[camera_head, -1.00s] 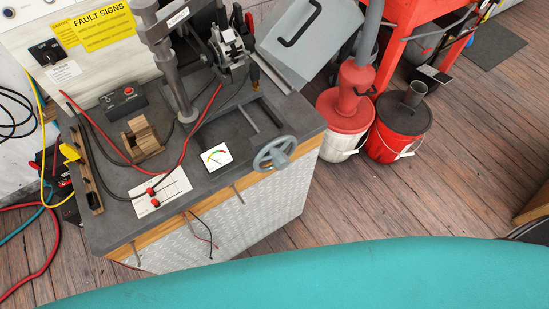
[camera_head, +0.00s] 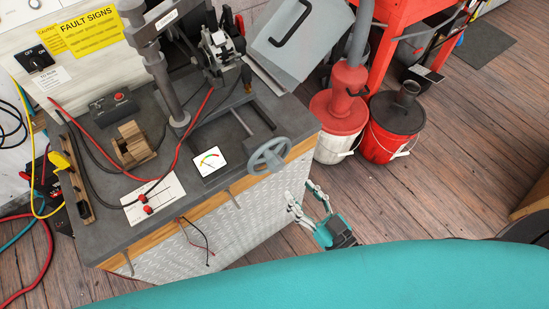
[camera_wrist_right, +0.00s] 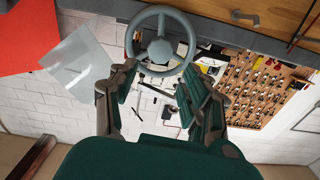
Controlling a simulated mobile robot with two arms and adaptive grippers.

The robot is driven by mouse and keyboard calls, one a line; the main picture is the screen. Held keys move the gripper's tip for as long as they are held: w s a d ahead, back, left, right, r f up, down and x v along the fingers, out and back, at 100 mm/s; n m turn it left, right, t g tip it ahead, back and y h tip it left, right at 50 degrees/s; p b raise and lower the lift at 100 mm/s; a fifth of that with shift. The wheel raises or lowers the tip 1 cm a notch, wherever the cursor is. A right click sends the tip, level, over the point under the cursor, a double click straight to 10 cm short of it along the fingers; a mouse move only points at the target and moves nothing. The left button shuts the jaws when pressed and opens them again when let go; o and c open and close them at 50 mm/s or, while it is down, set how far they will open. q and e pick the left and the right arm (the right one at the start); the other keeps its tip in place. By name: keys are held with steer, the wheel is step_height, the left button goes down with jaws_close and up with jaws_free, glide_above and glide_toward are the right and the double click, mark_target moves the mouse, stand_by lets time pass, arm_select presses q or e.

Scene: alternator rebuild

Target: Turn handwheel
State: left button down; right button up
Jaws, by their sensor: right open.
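The grey handwheel (camera_head: 269,155) has a round rim and spokes. It sits on the front edge of the dark workbench (camera_head: 110,237), at its right end. My right gripper (camera_head: 303,192) is open and empty, below and to the right of the handwheel in the head view, beside the bench's front panel. In the right wrist view the handwheel (camera_wrist_right: 160,50) is beyond the two spread fingers of the right gripper (camera_wrist_right: 161,73), roughly centred between them. The fingers look apart from the rim. My left gripper is in neither view.
A meter (camera_head: 209,160), a white card with red plugs (camera_head: 153,197), a wooden block (camera_head: 132,145) and red and black cables lie on the bench. A grey column (camera_head: 165,85) stands behind. Red-lidded bucket (camera_head: 338,119) and red bucket (camera_head: 392,130) stand right. The floor in front of them is clear.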

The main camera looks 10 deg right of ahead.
mark_target(280, 167)
steer(key=p+x, duration=0.1)
steer(key=x, duration=1)
steer(key=shift+w+p, duration=0.25)
steer(key=shift+p, duration=0.1)
steer(key=shift+c, duration=0.4)
steer(key=c, duration=0.9)
steer(key=shift+o, duration=0.2)
steer(key=shift+m, duration=0.4)
steer(key=m, duration=0.2)
steer(key=shift+m, duration=2.6)
